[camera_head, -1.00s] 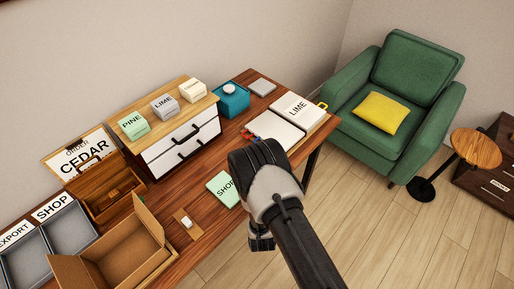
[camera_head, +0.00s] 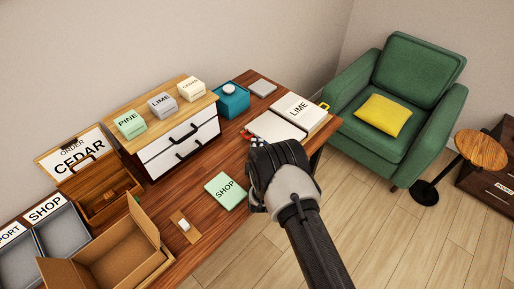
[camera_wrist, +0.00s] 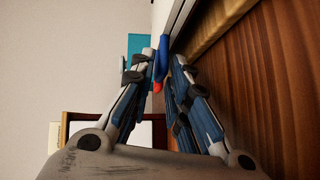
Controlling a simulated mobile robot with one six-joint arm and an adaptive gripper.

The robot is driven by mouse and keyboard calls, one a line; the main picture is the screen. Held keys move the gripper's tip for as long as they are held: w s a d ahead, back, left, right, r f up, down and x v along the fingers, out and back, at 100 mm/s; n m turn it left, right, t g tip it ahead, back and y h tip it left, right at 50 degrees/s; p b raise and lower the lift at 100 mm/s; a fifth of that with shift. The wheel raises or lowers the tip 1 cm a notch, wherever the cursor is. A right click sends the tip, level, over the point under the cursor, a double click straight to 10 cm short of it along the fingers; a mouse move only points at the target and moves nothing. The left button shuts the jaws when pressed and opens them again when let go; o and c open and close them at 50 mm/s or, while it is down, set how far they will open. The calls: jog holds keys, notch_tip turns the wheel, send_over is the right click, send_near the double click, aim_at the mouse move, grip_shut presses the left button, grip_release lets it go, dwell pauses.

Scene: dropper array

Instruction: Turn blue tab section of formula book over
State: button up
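The formula book lies open at the table's far right end, with a blank left page (camera_head: 272,126) and a right block labelled LIME (camera_head: 300,108). A yellow tab (camera_head: 324,106) sticks out at its right edge. My gripper (camera_head: 257,146) is at the near left edge of the book, and my wrist hides part of that edge. In the wrist view the blue tab (camera_wrist: 163,57) stands between the fingertips of my gripper (camera_wrist: 167,68), close to the left one. The red tab (camera_wrist: 157,87) is just below it. A gap still shows between the fingers.
A teal box (camera_head: 233,101), a grey slab (camera_head: 262,88) and a drawer cabinet (camera_head: 182,147) stand behind. An open cardboard box (camera_head: 122,256) is at the near left. Bare table (camera_head: 195,190) lies between.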

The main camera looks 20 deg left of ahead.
jog(key=shift+c, duration=0.2)
grip_shut()
jog(key=shift+f, duration=0.1)
